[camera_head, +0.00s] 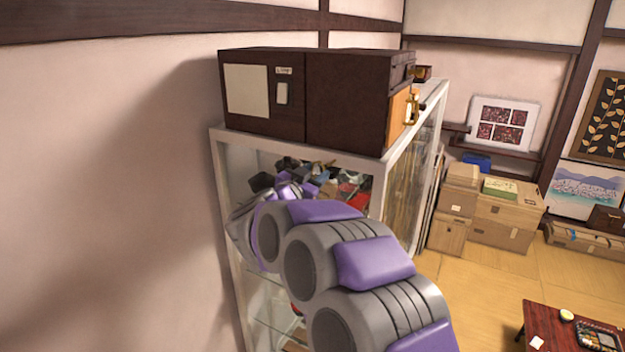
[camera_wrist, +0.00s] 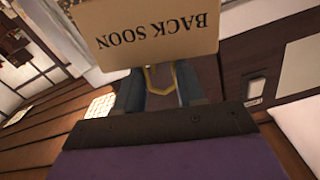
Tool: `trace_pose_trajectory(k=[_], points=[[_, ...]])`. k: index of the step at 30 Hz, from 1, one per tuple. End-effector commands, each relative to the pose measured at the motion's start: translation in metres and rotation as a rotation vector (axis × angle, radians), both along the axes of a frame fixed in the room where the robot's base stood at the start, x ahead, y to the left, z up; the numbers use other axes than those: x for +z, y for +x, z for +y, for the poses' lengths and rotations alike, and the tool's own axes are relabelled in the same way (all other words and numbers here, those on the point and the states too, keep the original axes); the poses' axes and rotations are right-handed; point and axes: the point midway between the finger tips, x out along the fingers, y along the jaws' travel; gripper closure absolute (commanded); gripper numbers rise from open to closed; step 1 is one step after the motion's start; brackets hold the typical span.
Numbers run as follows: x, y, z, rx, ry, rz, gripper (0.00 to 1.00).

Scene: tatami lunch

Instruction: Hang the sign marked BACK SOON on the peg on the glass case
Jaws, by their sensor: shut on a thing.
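The BACK SOON sign (camera_wrist: 148,52) is a tan board with dark lettering, upside down in the wrist view. A yellow cord loop (camera_wrist: 148,80) runs from its edge between the fingers of my gripper (camera_wrist: 160,85), which is shut on it. The glass case (camera_head: 218,170) has a white frame and stands against the wall in the head view. My arm reaches up in front of it and hides much of its front. The sign is not clear in the head view. I cannot make out the peg in either view.
Dark wooden boxes (camera_head: 345,100) stand on top of the case. The left wall (camera_head: 110,180) is close beside it. Cardboard boxes (camera_head: 500,215) are stacked at the right. A low red table (camera_head: 545,325) is at lower right, with open tatami floor between.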

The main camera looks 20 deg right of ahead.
Motion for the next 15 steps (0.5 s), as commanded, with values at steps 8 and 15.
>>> trace_pose_trajectory(k=[8,15], points=[[-0.004,0.009,-0.019,-0.001,0.004,0.002,0.91],[-0.003,0.017,-0.024,0.000,0.000,0.000,0.91]])
